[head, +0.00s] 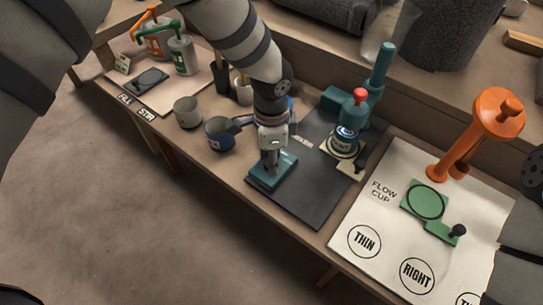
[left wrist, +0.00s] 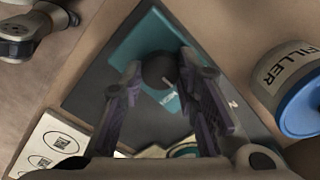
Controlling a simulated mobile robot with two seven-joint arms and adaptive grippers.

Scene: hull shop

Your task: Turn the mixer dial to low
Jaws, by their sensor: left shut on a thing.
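The mixer, a teal stand with a tall post (head: 382,68) and a red knob (head: 360,95), stands at the back of the dark mat. A teal block (head: 262,180) sits at the mat's front left corner; it also shows in the left wrist view (left wrist: 133,45). My left gripper (head: 271,168) points down over this block. In the left wrist view its fingers (left wrist: 160,72) are shut on a dark round dial (left wrist: 158,66) on the block. My right gripper is out of view.
At right are a white flow-cup sheet (head: 385,205) and an orange stand (head: 497,112). The mat's front is clear.

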